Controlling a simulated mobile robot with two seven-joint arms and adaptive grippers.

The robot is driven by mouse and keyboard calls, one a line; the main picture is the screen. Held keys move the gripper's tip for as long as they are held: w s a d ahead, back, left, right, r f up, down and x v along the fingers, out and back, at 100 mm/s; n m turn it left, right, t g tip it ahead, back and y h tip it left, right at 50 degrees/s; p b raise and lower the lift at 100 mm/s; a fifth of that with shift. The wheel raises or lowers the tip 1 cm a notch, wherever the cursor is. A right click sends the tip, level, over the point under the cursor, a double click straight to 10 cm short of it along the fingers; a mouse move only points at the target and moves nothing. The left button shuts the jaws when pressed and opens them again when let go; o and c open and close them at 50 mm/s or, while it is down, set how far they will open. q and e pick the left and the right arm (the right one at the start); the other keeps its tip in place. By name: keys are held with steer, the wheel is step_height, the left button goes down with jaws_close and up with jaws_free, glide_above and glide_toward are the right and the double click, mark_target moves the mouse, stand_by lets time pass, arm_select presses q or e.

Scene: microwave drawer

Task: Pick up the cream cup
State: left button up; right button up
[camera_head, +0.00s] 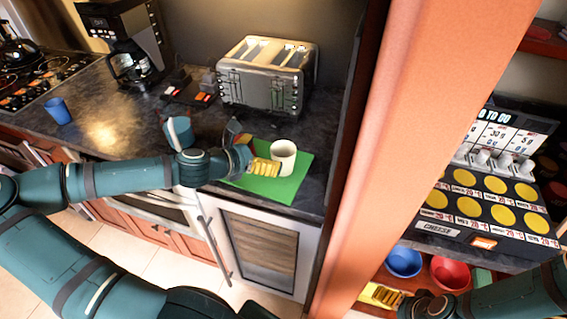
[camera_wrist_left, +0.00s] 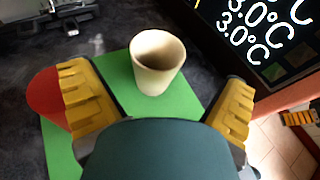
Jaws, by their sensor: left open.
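The cream cup (camera_head: 284,157) stands upright on a green mat (camera_head: 287,188) near the counter's right end. It also shows in the left wrist view (camera_wrist_left: 157,64), ahead of and between my spread fingers, with its open top visible. My left gripper (camera_head: 262,167) is open with yellow finger pads, just left of the cup in the head view. I see no grip on the cup. My right gripper (camera_head: 384,295) is low at the right, by the shelf; its jaw opening is unclear.
A toaster (camera_head: 266,78) stands behind the mat. A blue cup (camera_head: 58,111) and a coffee maker (camera_head: 131,45) are further left. A red object (camera_wrist_left: 47,97) lies beside the left finger. An orange post (camera_head: 425,100) rises right of the counter.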

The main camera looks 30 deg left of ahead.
mark_target(292, 148)
arm_select(q)
steer(key=x, duration=0.2)
steer(key=b+x, duration=0.1)
steer(key=x, duration=0.2)
steer(key=shift+w+f+b, duration=0.2)
steer(key=shift+f+b, duration=0.1)
steer(key=shift+f, duration=0.05)
steer(key=shift+w+d+f, duration=0.15)
steer(key=shift+w+d, duration=0.1)
steer(key=shift+w, duration=0.3)
steer(key=c, duration=1.2)
